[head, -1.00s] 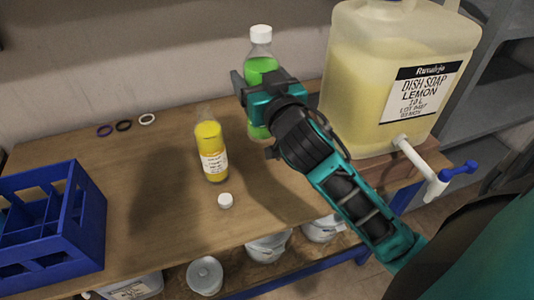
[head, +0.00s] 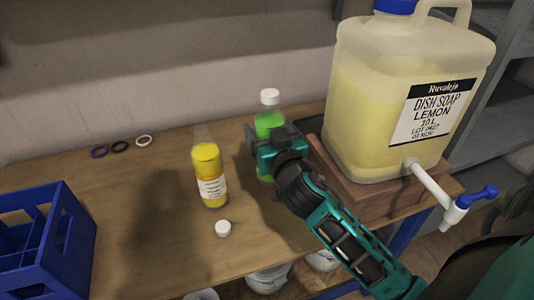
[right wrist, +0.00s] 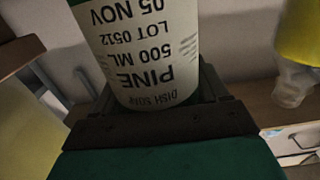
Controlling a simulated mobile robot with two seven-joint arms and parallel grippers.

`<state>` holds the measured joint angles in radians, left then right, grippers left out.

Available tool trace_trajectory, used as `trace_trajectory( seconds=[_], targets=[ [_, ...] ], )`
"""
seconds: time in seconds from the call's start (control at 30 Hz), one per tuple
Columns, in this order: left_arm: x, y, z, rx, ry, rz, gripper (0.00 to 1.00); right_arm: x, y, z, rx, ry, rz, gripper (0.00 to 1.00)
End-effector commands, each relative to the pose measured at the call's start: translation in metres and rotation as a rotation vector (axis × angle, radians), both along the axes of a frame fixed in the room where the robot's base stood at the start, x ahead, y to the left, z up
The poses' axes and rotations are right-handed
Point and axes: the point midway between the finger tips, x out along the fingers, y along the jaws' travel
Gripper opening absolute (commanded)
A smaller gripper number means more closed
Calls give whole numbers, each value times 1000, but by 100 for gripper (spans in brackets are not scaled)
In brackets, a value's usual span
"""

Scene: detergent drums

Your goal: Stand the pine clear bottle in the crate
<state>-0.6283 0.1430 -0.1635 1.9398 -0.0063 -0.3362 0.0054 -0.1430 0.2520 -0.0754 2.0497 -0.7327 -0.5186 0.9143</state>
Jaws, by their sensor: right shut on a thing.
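The pine bottle (head: 268,121) is clear with green liquid and a white cap, and is upright. My right gripper (head: 263,140) is shut on it from the front. In the right wrist view its white label (right wrist: 140,60) reads PINE, upside down, between the fingers. Whether its base touches the table cannot be told, as my gripper hides part of it. The blue crate (head: 78,238) with compartments stands at the far left, partly out of frame, well apart from the bottle. My left gripper is not in view.
A yellow bottle (head: 209,178) stands between the crate and my gripper, with a loose white cap (head: 223,228) in front. Three rings (head: 120,147) lie at the back. A large soap drum (head: 380,110) with a tap stands on a wooden block (head: 375,197) at right.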

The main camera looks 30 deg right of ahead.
Motion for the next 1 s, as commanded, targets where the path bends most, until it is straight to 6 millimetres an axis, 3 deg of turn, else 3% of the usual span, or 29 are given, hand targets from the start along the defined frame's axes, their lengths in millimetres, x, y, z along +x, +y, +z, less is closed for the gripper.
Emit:
trace_trajectory(
  seconds=[0.17, 0.4, 0.87, 0.9, 1.0],
  targets=[
    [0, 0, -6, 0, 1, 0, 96, 0, 0, -11, 1, -6, -1, 19],
    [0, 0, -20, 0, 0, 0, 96, 0, 0, -46, 0, -4, -1, 19],
    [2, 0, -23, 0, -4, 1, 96, 0, 0, -54, 1, -6, 0, 19],
    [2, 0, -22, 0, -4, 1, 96, 0, 0, -55, 2, -1, -1, 76],
    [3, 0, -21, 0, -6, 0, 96, 0, 0, -54, 1, -1, -1, 85]
  ],
)
